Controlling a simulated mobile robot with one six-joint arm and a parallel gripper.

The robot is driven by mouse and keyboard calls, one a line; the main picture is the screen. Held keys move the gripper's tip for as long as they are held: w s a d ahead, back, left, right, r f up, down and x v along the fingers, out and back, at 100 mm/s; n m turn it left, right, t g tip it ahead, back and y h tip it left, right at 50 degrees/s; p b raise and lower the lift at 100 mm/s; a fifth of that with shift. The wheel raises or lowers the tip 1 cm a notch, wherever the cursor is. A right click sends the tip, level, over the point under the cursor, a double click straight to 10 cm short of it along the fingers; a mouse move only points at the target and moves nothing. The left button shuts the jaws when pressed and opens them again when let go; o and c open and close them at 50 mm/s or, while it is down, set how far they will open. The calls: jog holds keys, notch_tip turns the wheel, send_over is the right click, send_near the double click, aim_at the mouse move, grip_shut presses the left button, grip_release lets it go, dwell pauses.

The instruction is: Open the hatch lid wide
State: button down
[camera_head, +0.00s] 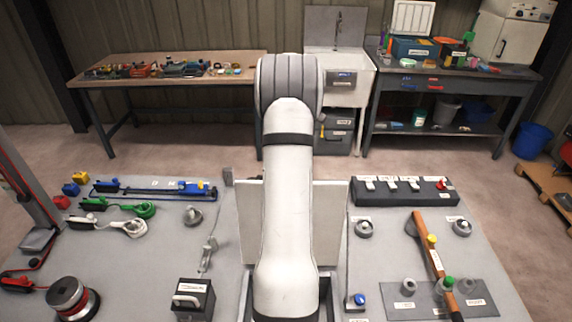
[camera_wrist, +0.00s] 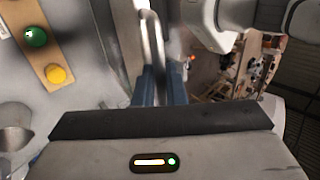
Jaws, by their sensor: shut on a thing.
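The hatch lid (camera_head: 330,222) stands raised behind my arm in the head view, a pale grey panel showing on both sides of the arm. The dark-rimmed hatch opening (camera_head: 325,292) is at the lid's foot, mostly covered by my arm. In the wrist view, my gripper (camera_wrist: 160,84) has its blue fingers shut on a bent metal handle (camera_wrist: 151,38). The handle runs up beside a pale panel that looks like the lid (camera_wrist: 118,45). My gripper is hidden behind my arm in the head view. The exact lid angle cannot be told.
A black box with a handle (camera_head: 194,298) stands left of the opening.

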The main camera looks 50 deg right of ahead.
jog(key=shift+w+d+f, duration=0.1)
jog(key=shift+f, duration=0.15)
